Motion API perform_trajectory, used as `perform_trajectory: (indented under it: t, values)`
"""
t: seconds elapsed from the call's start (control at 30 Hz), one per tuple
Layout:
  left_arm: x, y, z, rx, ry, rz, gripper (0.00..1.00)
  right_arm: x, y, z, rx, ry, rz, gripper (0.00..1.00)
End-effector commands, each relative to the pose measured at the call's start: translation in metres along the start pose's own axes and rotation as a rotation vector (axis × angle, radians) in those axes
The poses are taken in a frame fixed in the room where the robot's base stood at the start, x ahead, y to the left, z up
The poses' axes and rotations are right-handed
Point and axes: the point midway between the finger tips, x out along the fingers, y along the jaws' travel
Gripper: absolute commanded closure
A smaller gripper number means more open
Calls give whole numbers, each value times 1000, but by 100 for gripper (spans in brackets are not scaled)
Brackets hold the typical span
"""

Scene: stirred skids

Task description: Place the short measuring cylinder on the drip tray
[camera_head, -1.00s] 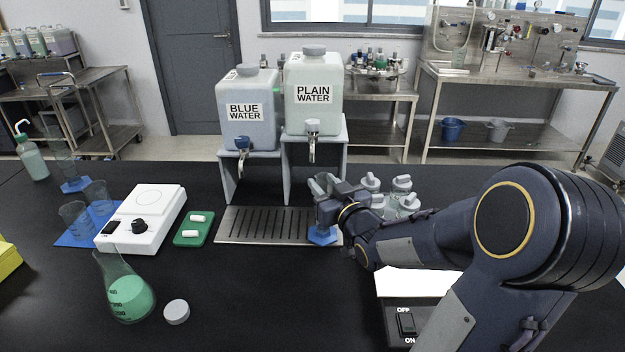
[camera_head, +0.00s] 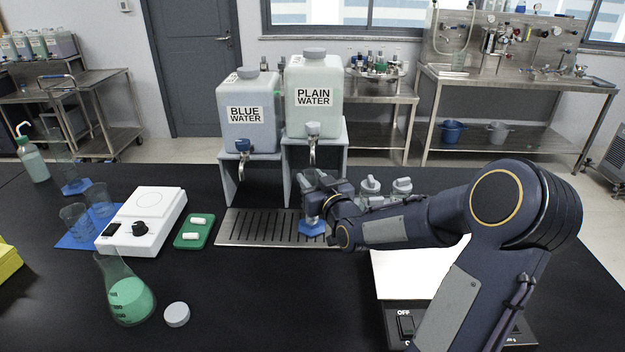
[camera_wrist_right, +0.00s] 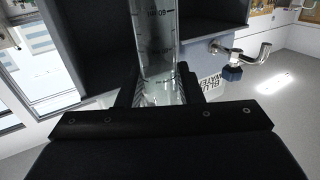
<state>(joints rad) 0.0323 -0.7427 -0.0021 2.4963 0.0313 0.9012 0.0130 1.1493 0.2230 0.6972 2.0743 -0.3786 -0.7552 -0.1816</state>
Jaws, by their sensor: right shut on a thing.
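The short measuring cylinder is clear with dark graduation marks and a blue foot (camera_head: 312,228). Its glass body (camera_wrist_right: 157,45) shows between the fingers in the right wrist view. My right gripper (camera_head: 314,203) is shut on the cylinder and holds it upright over the right part of the drip tray (camera_head: 240,227), below the plain water tap. I cannot tell whether the foot touches the tray. The drip tray is a flat slotted metal plate. My left gripper is not in view.
The blue water jug (camera_head: 248,105) and plain water jug (camera_head: 313,95) stand on grey stands behind the tray. A white stirrer (camera_head: 143,220), a green tray with stir bars (camera_head: 194,231) and a flask of green liquid (camera_head: 128,295) are left. Grey-capped bottles (camera_head: 371,188) stand right.

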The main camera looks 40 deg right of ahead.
Motion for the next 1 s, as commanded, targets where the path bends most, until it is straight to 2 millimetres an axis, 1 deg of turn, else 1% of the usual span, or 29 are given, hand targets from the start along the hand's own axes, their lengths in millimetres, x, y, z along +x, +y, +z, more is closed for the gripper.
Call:
perform_trajectory:
  t: [0.07, 0.1, 0.23, 0.47, 0.6, 0.63, 0.77, 1.0]
  values:
    - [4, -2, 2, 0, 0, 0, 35, 0, 0, 4, -1, 1, -1, 100]
    - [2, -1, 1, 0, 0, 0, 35, 0, 0, 2, 0, 0, 0, 62]
    - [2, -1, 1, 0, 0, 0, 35, 0, 0, 2, 0, 0, 0, 45]
    - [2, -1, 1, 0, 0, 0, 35, 0, 0, 2, 0, 0, 0, 45]
    - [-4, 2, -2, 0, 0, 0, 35, 0, 0, -5, 0, 0, 0, 45]
    - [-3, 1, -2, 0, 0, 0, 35, -3, 0, -3, -2, -1, 1, 45]
    - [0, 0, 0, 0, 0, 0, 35, -26, 1, -2, -7, -1, 3, 45]
    - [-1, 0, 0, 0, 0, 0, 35, -79, 0, -2, -7, -1, 2, 45]
